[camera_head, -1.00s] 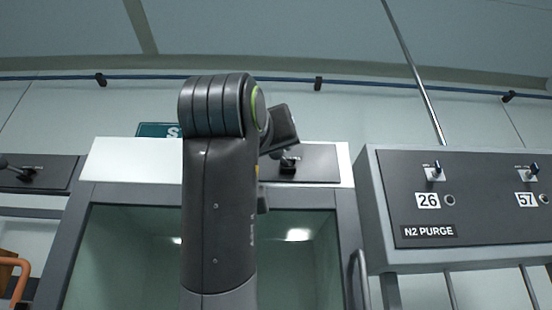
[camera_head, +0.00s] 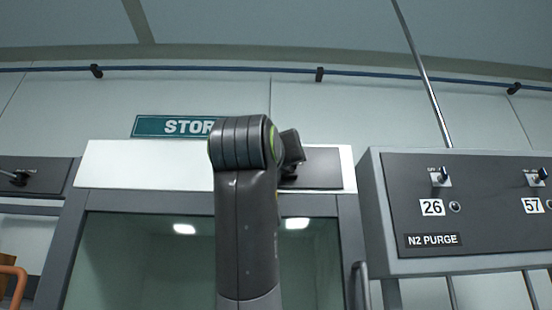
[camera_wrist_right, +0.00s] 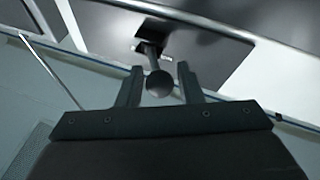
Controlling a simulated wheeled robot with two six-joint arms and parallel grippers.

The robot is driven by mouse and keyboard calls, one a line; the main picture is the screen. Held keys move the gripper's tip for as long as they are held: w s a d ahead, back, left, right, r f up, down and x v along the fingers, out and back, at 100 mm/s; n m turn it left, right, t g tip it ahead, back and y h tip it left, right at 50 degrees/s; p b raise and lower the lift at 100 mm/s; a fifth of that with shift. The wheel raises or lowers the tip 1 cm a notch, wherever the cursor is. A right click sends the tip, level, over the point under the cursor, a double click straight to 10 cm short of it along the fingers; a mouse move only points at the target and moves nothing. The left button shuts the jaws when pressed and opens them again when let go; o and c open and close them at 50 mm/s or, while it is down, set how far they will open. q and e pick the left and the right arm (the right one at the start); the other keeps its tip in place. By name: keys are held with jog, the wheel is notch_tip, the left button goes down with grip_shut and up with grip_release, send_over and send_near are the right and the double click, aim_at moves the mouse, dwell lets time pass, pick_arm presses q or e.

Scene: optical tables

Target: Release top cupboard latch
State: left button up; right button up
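The cupboard (camera_head: 108,170) has a white top strip with a dark latch plate (camera_head: 322,170) on it. In the right wrist view the latch lever (camera_wrist_right: 150,50) stands out from its dark mount and ends in a round black knob (camera_wrist_right: 160,84). My right gripper (camera_wrist_right: 158,78) has its two fingers on either side of the knob, with narrow gaps showing, so it looks open around it. In the head view my arm hides most of the lever and the gripper's fingers. My left gripper is not in view.
A grey N2 PURGE panel (camera_head: 465,240) with small switches juts out at the right. A similar dark plate with a lever (camera_head: 20,178) is at the far left. A green sign (camera_head: 160,126) is on the wall above the cupboard. An orange handle (camera_head: 14,285) is at lower left.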

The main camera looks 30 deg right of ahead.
jog(key=c, duration=0.6)
jog(key=shift+s+d+f+n+t+y+b, duration=0.15)
jog(key=shift+n+t+y+b, duration=0.15)
jog(key=shift+t+y+b, duration=0.15)
jog(key=shift+s+d+f+n+t+y+b, duration=0.1)
jog(key=shift+s+n+t+y+b, duration=0.05)
jog(key=shift+n+t+y+b, duration=0.3)
jog(key=shift+s+d+r+n+t+y+b, duration=0.1)
jog(key=shift+s+d+n+t+y+b, duration=0.55)
jog(key=shift+n+y, duration=1.85)
jog(key=shift+s+d+r+n+t+y+b, duration=0.1)
jog(key=shift+d+n+t+y+b, duration=1)
jog(key=shift+y, duration=2.85)
jog(key=shift+s+d+r+n+t+y+b, duration=0.1)
jog(key=shift+s+d+n+t+y+b, duration=0.35)
jog(key=shift+n+y+b, duration=1.85)
jog(key=m+y+p, duration=0.1)
jog(key=y+p, duration=0.1)
jog(key=shift+y, duration=0.35)
jog(key=o, duration=0.8)
jog(key=shift+c, duration=0.2)
jog(key=shift+o, duration=0.9)
jog(key=shift+w, duration=0.2)
